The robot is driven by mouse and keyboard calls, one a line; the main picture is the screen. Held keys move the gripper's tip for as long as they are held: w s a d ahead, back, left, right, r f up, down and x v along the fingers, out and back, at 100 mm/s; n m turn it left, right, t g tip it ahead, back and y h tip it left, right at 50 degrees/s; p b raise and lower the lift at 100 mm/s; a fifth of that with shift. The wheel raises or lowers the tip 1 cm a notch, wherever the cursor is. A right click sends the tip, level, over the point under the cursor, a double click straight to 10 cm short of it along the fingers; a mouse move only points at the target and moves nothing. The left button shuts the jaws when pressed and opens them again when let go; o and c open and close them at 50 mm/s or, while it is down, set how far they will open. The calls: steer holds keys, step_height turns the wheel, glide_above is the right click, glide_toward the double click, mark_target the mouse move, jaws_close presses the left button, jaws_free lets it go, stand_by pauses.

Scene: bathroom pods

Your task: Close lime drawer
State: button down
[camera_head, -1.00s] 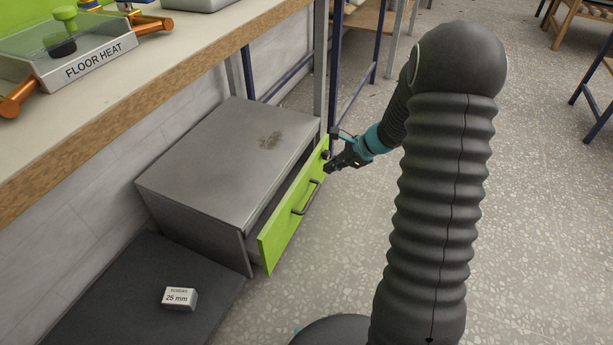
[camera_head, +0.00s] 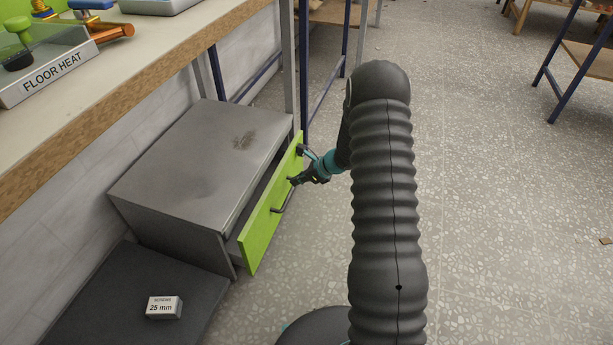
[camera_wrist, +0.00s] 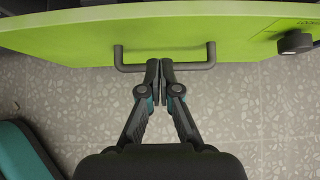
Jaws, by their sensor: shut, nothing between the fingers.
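The lime drawer (camera_head: 262,217) is partly pulled out of a grey metal cabinet (camera_head: 190,165) under the bench. A dark gap shows between its lime front and the cabinet. A dark bar handle (camera_head: 283,201) is on the front. My gripper (camera_head: 292,181) is at the drawer front, near the handle. In the wrist view the lime front (camera_wrist: 165,32) spans the top, and my gripper (camera_wrist: 160,63) has its fingers together, overlapping the middle of the handle (camera_wrist: 196,66). Whether the fingertips touch the front or the handle I cannot tell.
The workbench (camera_head: 150,75) overhangs behind.

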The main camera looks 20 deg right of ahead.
mark_target(277, 179)
steer(key=w+a, duration=0.2)
steer(key=a, duration=0.1)
steer(key=shift+w+a+f, duration=0.2)
steer(key=shift+w+f, duration=0.05)
steer(key=shift+f, duration=0.15)
steer(key=shift+w+a, duration=0.15)
steer(key=shift+a, duration=0.1)
steer(key=shift+w+a+b, duration=0.2)
steer(key=shift+w+a, duration=0.25)
steer(key=shift+a, duration=0.15)
steer(key=shift+w+a+b, duration=0.15)
steer(key=shift+w+a, duration=0.25)
steer(key=shift+a, duration=0.2)
steer(key=shift+d, duration=0.1)
steer(key=shift+s+d, duration=0.35)
steer(key=shift+d, duration=0.1)
steer(key=s+d, duration=0.1)
steer(key=d, duration=0.1)
steer(key=shift+s+d+b, duration=0.35)
steer(key=shift+s, duration=0.05)
steer(key=v, duration=0.9)
steer(key=shift+s+r+p, duration=0.15)
steer(key=shift+r+p, duration=0.2)
steer(key=shift+p, duration=0.05)
